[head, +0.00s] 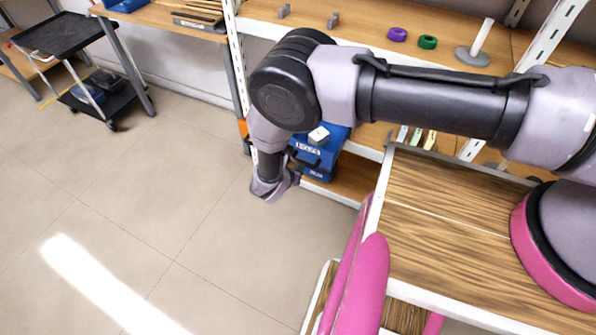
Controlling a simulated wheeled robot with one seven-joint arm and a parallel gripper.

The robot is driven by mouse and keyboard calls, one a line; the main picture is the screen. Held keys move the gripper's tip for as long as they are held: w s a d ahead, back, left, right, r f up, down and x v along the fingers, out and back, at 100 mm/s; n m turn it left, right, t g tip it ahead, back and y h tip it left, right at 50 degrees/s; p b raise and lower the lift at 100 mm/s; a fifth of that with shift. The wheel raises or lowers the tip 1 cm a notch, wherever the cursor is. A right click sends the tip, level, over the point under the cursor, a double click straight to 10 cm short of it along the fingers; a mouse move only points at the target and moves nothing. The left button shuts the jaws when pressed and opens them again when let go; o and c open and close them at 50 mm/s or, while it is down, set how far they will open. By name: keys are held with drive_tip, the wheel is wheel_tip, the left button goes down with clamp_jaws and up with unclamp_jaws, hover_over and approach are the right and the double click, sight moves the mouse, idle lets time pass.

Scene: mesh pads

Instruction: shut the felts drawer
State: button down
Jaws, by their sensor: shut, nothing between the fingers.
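A small blue drawer unit (322,158) stands on the lower wooden shelf, partly behind my arm. Its fronts carry small white labels, too small to read surely, so I cannot tell which drawer is the felts one. A pale block (318,134) shows at the top of the unit. How far any drawer stands out is hard to tell from this angle. My gripper (272,190) hangs low, just left of the unit's front, and looks empty and shut. Its fingertips are small and partly hidden, and I cannot tell whether they touch the unit.
A wooden-topped bench (440,215) stands at right. The upper shelf (360,35) holds a purple ring (397,34), a green ring (428,42) and a grey stand with a white post (478,45). A black cart (68,35) stands far left. The floor (160,200) is clear.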

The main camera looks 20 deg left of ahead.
sight(322, 133)
drive_tip(key=w, duration=0.6)
drive_tip(key=w+d, duration=0.1)
drive_tip(key=w, duration=1.1)
drive_tip(key=shift+d, duration=0.2)
drive_tip(key=shift+w+d, duration=0.1)
drive_tip(key=shift+w, duration=0.3)
drive_tip(key=shift+w+r, duration=0.1)
